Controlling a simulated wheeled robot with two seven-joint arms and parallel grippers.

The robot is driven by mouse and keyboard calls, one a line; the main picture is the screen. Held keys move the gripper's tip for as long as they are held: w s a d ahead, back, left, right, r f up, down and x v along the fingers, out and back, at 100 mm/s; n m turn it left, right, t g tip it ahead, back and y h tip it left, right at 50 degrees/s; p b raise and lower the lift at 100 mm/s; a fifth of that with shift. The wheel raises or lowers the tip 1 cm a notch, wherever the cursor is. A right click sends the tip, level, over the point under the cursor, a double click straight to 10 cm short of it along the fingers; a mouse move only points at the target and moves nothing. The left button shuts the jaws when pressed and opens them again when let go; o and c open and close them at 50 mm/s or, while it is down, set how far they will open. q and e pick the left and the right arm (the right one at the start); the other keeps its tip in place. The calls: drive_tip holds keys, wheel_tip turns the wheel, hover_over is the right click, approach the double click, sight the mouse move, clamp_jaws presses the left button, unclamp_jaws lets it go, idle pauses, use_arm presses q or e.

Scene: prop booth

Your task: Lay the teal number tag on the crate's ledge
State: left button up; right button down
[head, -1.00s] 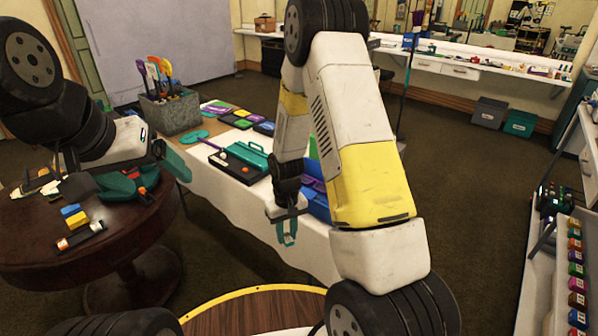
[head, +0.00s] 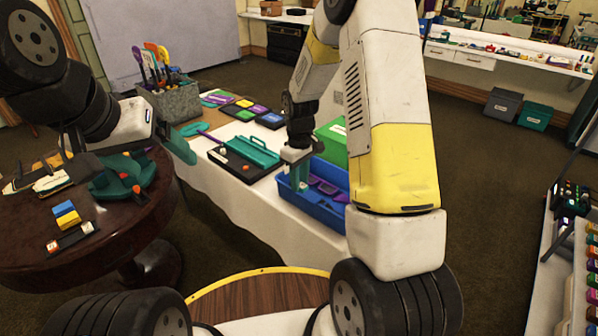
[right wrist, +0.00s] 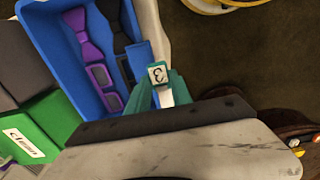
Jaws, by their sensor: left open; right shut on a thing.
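The teal number tag (right wrist: 158,74), with a white face marked 3, is between the fingertips of my right gripper (right wrist: 160,88). The right gripper is shut on it. The blue crate (head: 318,211) stands on the white-clothed table; it also shows in the right wrist view (right wrist: 46,44), with purple and dark bow ties and similar pieces inside. In the head view my right gripper (head: 298,178) is over the crate's near left end; I cannot tell if the tag touches the crate. My left gripper (head: 181,144) is open and empty, between the round table and the clothed table.
A green box (head: 331,145) stands beside the crate. A black tray (head: 236,166) with a teal case and a grey bin (head: 176,105) of paddles share the clothed table. The round dark table (head: 110,235) at left holds a teal tray and small blocks.

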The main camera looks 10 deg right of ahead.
sight(309, 195)
drive_tip(key=shift+w+d+f, duration=0.1)
drive_tip(key=shift+w+d, duration=0.1)
drive_tip(key=shift+d, duration=0.35)
drive_tip(key=shift+w+d, duration=0.2)
drive_tip(key=shift+d, duration=0.3)
drive_tip(key=shift+w+d+f, duration=0.1)
drive_tip(key=shift+d+f, duration=0.1)
drive_tip(key=shift+f, duration=0.7)
drive_tip(key=shift+w+d+f, duration=0.1)
drive_tip(key=shift+d+f, duration=0.1)
drive_tip(key=shift+f, duration=0.7)
drive_tip(key=shift+f, duration=0.15)
drive_tip(key=shift+s+f, duration=0.2)
drive_tip(key=shift+f, duration=0.2)
drive_tip(key=c, duration=1.3)
unclamp_jaws()
drive_tip(key=shift+o, duration=0.8)
drive_tip(key=shift+w+d, duration=0.1)
